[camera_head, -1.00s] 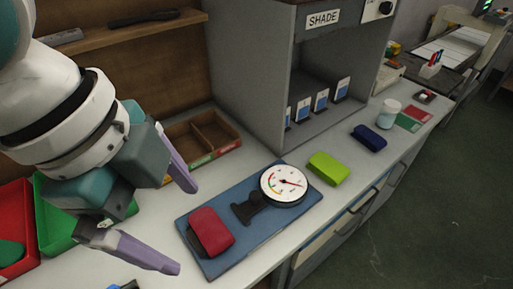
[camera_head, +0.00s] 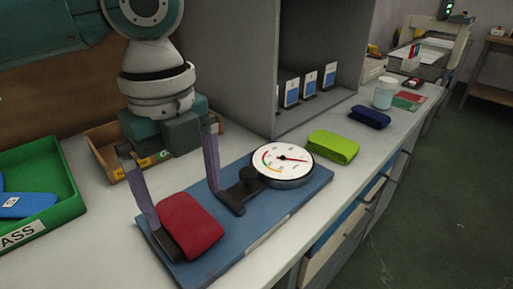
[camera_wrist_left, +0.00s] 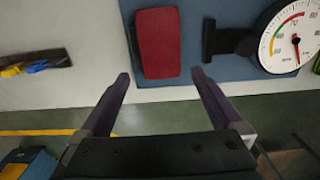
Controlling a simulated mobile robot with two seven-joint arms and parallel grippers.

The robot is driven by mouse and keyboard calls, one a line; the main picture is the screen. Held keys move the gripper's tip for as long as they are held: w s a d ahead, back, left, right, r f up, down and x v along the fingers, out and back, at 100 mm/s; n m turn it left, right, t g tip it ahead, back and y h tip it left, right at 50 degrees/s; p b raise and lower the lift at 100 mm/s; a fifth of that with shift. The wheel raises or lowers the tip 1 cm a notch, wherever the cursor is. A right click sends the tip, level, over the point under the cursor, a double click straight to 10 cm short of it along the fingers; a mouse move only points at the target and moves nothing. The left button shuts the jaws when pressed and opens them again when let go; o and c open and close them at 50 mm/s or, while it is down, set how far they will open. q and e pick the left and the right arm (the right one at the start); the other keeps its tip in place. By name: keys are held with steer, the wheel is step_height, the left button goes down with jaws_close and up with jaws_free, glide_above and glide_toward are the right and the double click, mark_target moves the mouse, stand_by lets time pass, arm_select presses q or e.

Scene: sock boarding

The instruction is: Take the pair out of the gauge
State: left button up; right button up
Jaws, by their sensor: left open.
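The gauge is a blue board (camera_head: 262,222) with a round white dial (camera_head: 282,162) and a dark jaw post (camera_head: 240,190). A folded red pair of socks (camera_head: 190,226) lies at its near left end, between the dark jaws. My left gripper (camera_head: 186,208) is open and points down, with one finger on each side of the red pair. In the left wrist view, the red pair (camera_wrist_left: 158,45) lies ahead of the gap between the two fingertips (camera_wrist_left: 160,76). I cannot tell if the fingers touch it. My right gripper is not in view.
A green folded pair (camera_head: 333,146) and a navy one (camera_head: 370,116) lie right of the gauge. A green tray (camera_head: 70,205) with blue items stands at left, a wooden divided box (camera_head: 108,160) behind. The grey SHADE cabinet (camera_head: 262,80) rises behind the dial.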

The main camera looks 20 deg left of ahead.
mark_target(192, 224)
arm_select(q)
step_height(192, 224, down, 6)
steer(key=shift+r+b, duration=0.25)
steer(key=shift+b, duration=0.3)
steer(key=shift+c, duration=0.2)
steer(key=c, duration=1.2)
